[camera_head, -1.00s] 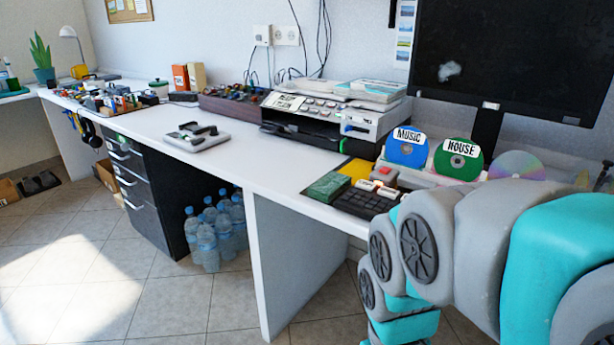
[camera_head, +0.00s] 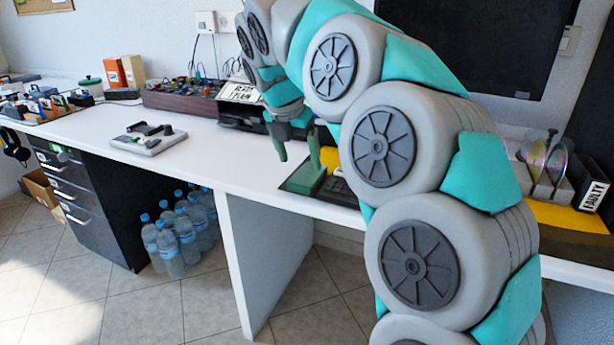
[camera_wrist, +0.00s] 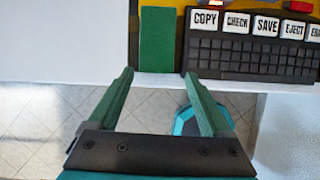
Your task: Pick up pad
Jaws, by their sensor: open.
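The pad is probably the flat green block (camera_wrist: 156,41) near the desk's front edge, left of the keyboard in the wrist view. It also shows in the head view (camera_head: 304,181), partly close behind my fingers. My gripper (camera_wrist: 159,76) has two green fingers spread wide and nothing between them. In the wrist view the fingertips lie just short of the pad's near end, one to each side. In the head view my gripper (camera_head: 298,158) hangs over the desk, by the pad; the exact height gap is unclear.
A dark keyboard with labelled keys (camera_wrist: 255,56) sits close to the pad's right. White desk top (camera_wrist: 65,45) is clear on the left. A grey device (camera_head: 149,138) stands further left. Discs (camera_head: 545,160) and a FAULTY bin (camera_head: 592,195) are at right.

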